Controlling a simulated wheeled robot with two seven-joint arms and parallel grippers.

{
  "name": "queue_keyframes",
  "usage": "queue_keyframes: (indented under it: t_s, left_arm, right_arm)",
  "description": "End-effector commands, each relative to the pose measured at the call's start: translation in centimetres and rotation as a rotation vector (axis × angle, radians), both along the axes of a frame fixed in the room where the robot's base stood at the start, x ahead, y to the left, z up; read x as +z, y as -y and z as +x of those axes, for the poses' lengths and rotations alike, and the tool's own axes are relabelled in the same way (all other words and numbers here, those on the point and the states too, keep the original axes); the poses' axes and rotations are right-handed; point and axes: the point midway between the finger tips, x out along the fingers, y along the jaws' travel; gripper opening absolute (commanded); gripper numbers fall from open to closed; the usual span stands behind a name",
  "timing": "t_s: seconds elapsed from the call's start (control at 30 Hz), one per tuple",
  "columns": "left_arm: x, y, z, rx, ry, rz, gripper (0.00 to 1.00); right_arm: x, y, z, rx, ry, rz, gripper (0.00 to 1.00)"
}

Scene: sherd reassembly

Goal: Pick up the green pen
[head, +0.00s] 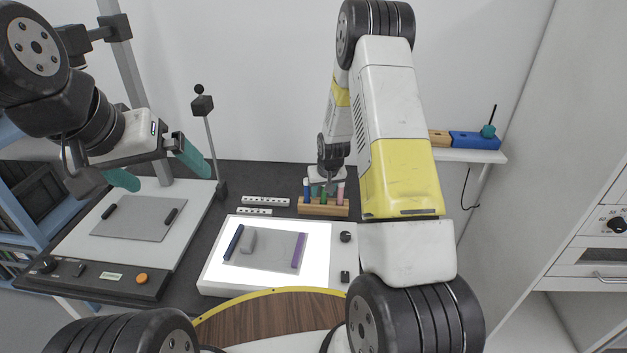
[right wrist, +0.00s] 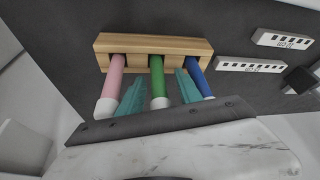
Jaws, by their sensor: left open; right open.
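The green pen (right wrist: 158,88) stands in a slot of a wooden pen holder (right wrist: 150,44), between a pink pen (right wrist: 115,80) and a blue pen (right wrist: 198,78). In the head view, the green pen (head: 323,198) is in the middle of the holder (head: 322,209), partly hidden by my gripper. My right gripper (right wrist: 160,77) is open, with one teal finger on each side of the green pen; contact is not visible. My left gripper (head: 171,181) is open and empty above the white board at the left.
A lit panel (head: 318,240) holds a grey sherd (head: 248,242), a dark blue bar and a purple bar. Two white scale bars (head: 266,201) lie left of the holder. A stand (head: 221,188) rises between the boards. A blue block (head: 474,141) sits on the right shelf.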

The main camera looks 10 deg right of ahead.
Motion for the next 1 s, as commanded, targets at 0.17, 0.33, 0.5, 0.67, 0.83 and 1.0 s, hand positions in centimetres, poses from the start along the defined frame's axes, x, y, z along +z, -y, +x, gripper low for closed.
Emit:
queue_keyframes:
  t_s: [0.17, 0.33, 0.5, 0.67, 0.83, 1.0]
  left_arm:
    - [0.0, 0.0, 0.0, 0.0, 0.0, 0.0, 1.0]
    - [0.0, 0.0, 0.0, 0.0, 0.0, 0.0, 1.0]
    - [0.0, 0.0, 0.0, 0.0, 0.0, 0.0, 1.0]
    - [0.0, 0.0, 0.0, 0.0, 0.0, 0.0, 1.0]
    - [0.0, 0.0, 0.0, 0.0, 0.0, 0.0, 1.0]
    - [0.0, 0.0, 0.0, 0.0, 0.0, 0.0, 1.0]
  right_arm:
    - [-0.4, 0.0, 0.2, 0.0, 0.001, 0.0, 0.42]
    - [-0.4, 0.0, 0.2, 0.0, 0.001, 0.0, 0.3]
    - [-0.4, 0.0, 0.2, 0.0, 0.0, 0.0, 0.0]
    - [-0.4, 0.0, 0.2, 0.0, 0.001, 0.0, 0.0]
    - [-0.3, 0.0, 0.2, 0.0, 0.001, 0.0, 0.0]
    - [1.7, 0.0, 0.3, 0.0, 0.005, 0.0, 0.0]
